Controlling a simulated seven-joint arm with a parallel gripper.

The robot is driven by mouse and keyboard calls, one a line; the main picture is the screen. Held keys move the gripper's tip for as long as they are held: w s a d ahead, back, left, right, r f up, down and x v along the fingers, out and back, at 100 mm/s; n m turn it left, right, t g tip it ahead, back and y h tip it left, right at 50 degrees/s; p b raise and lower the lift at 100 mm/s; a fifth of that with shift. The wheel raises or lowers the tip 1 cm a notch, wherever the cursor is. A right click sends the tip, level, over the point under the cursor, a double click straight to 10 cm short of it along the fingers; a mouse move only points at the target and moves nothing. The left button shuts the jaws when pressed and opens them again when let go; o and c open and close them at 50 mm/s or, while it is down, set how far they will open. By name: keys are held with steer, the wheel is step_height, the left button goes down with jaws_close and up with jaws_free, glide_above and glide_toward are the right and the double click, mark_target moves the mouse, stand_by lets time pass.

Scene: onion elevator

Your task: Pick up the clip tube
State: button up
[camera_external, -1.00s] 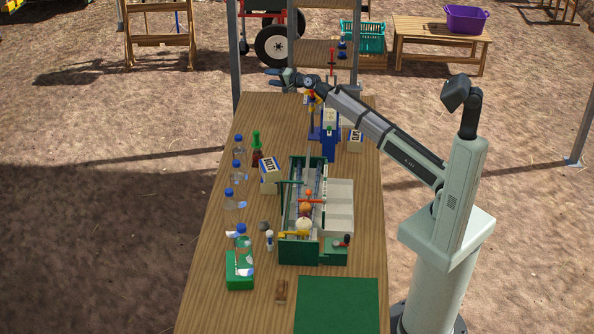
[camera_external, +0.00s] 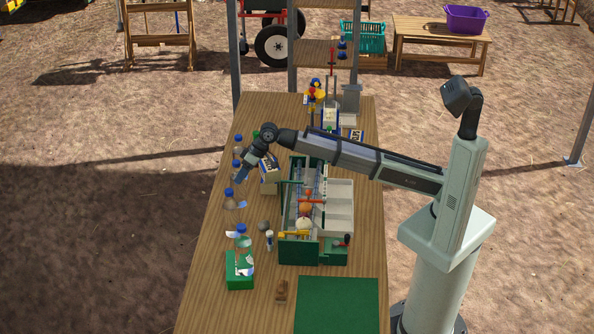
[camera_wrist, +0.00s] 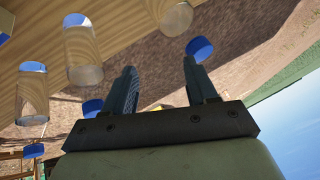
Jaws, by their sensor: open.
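No object is clearly marked as the clip tube. A small whitish tube with a dark blue top (camera_external: 269,240) stands on the table left of the green machine and may be it; I cannot be sure. My gripper (camera_external: 242,174) is over the left side of the table, among the blue-capped bottles and well beyond the small tube. In the wrist view my gripper (camera_wrist: 162,70) is open, with nothing between its fingers. Clear bottles (camera_wrist: 84,55) show beyond and left of the fingers, and a blue cap (camera_wrist: 200,48) appears by the right fingertip.
Blue-capped bottles (camera_external: 229,201) line the table's left edge; another stands at a green block (camera_external: 240,284). A labelled box (camera_external: 268,181) stands close to my gripper. The green machine (camera_external: 298,253) holds onions mid-table. A green mat (camera_external: 338,305) lies clear in front.

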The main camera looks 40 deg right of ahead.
steer(key=s+a+f+n+g+h, duration=0.1)
steer(key=s+a+f+n+h, duration=0.2)
steer(key=s, duration=0.5)
steer(key=n+g+h, duration=0.1)
steer(key=n+h, duration=0.2)
steer(key=n, duration=0.4)
glide_above(270, 238)
steer(key=f, duration=0.2)
steer(key=d+f, duration=0.1)
steer(key=shift+w+f, duration=0.1)
steer(key=shift+w, duration=0.25)
step_height(270, 238, down, 7)
steer(key=shift+f, duration=0.1)
steer(key=shift+w+a+f, duration=0.1)
steer(key=shift+w+f, duration=0.05)
steer(key=shift+f, duration=1.4)
steer(key=shift+w+a+f, duration=0.1)
steer(key=shift+f, duration=1.4)
jaws_close()
